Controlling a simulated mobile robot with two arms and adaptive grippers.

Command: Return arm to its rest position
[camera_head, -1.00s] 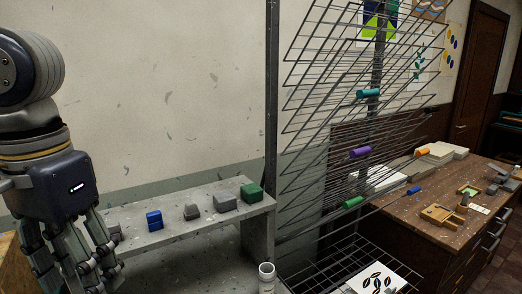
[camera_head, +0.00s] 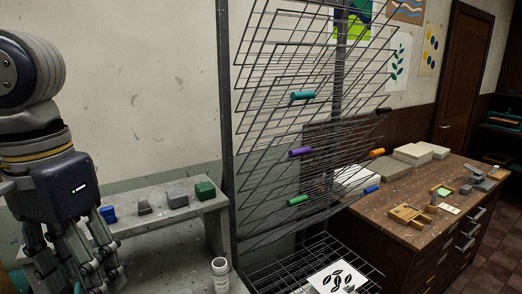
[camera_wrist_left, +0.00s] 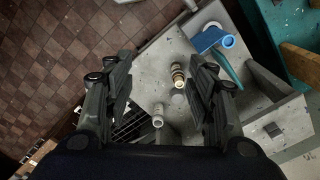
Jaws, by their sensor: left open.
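My left gripper (camera_head: 78,262) hangs at the left edge of the head view, fingers pointing down, in front of the grey shelf. In the left wrist view its two fingers (camera_wrist_left: 160,95) are spread apart with nothing held between them. Below and between them show a grey worktop (camera_wrist_left: 255,122), a striped cylindrical container (camera_wrist_left: 178,76) and a pale bottle (camera_wrist_left: 158,117), all apart from the fingers. My right gripper is in neither view.
A wire drying rack (camera_head: 300,125) with coloured handles stands at centre; a leaf print (camera_head: 336,277) lies on its low shelf. A white bottle (camera_head: 220,275) stands nearby. A brown cabinet (camera_head: 405,240) is right.

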